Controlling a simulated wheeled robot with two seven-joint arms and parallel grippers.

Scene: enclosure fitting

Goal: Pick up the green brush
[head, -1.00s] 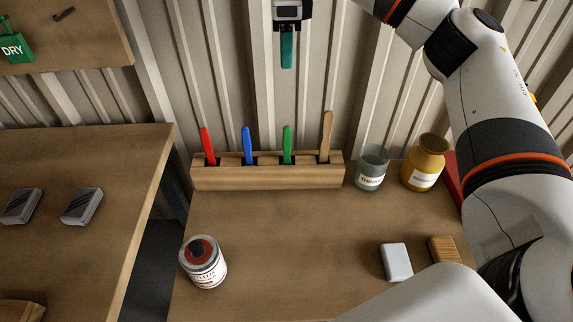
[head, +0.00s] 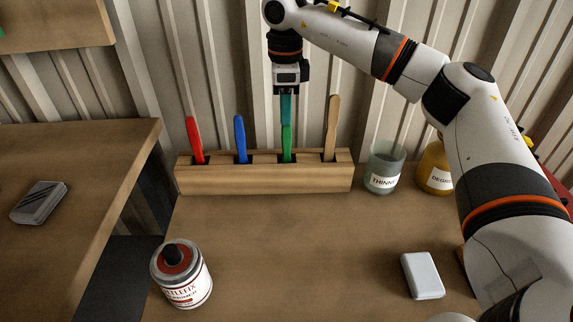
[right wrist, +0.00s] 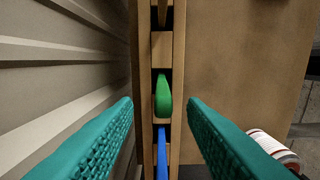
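The green brush (head: 287,143) stands upright by its handle in a slot of the wooden rack (head: 265,181), between the blue brush (head: 240,139) and a wooden-handled one (head: 332,128). My right gripper (head: 287,112) points down just above the green handle in the head view. In the right wrist view, its two teal fingers (right wrist: 160,118) are spread apart, with the green brush (right wrist: 163,97) between them and no finger touching it. The lower part of the brush is hidden in the rack. My left gripper is not in view.
A red brush (head: 194,140) is at the rack's left. A thinner jar (head: 384,170) and a yellow jar (head: 434,168) stand right of the rack. A labelled can (head: 182,276) and a white block (head: 422,275) are in front. The bench middle is clear.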

